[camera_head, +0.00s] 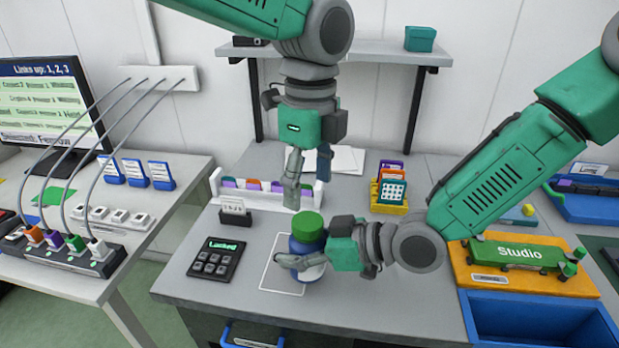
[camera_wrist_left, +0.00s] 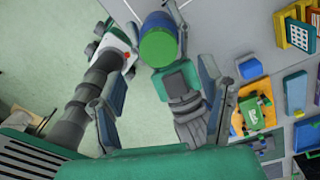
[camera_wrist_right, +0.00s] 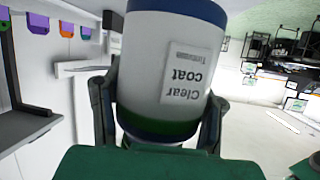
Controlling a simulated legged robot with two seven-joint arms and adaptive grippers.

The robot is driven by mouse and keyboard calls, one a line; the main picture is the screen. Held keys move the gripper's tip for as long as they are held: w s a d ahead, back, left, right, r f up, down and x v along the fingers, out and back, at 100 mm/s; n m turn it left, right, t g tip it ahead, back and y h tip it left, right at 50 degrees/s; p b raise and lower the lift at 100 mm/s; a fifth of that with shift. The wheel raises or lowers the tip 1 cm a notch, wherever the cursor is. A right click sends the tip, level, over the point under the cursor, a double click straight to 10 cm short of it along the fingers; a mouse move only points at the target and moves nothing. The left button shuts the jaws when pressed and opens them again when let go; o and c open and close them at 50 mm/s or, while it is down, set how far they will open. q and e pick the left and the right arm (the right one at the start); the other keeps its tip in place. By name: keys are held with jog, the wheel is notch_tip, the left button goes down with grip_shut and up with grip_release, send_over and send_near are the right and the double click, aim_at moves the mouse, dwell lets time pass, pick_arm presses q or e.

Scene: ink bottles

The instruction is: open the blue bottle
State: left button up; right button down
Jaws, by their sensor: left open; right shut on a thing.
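The blue bottle (camera_head: 307,246) stands upright with a green cap (camera_head: 308,223) and a pale label; I cannot tell whether its base touches the table. My right gripper (camera_head: 328,262) is shut around its body from the right. The right wrist view shows the bottle (camera_wrist_right: 172,60) between the fingers, with an upside-down "Clear coat" label (camera_wrist_right: 187,73). My left gripper (camera_head: 308,172) is open and empty, pointing down above the cap and apart from it. In the left wrist view the green cap (camera_wrist_left: 158,47) lies beyond the open fingers (camera_wrist_left: 155,98).
A white-outlined square (camera_head: 280,283) lies under the bottle. A keypad reading "Locked" (camera_head: 216,262) sits left of it. A white rack of colored cards (camera_head: 213,185) stands behind. A yellow card holder (camera_head: 389,207), an orange "Studio" tray (camera_head: 470,275) and a blue bin (camera_head: 535,312) are right.

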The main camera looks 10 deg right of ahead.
aim_at(309, 220)
pick_arm(q)
notch_tip(309, 220, down, 7)
jog(key=shift+s+f, duration=0.1)
jog(key=shift+f, duration=0.05)
dwell(0.4)
jog(key=c, duration=1.2)
jog(key=shift+n, duration=1.7)
jog(key=o, duration=1.3)
jog(key=shift+c, duration=0.2)
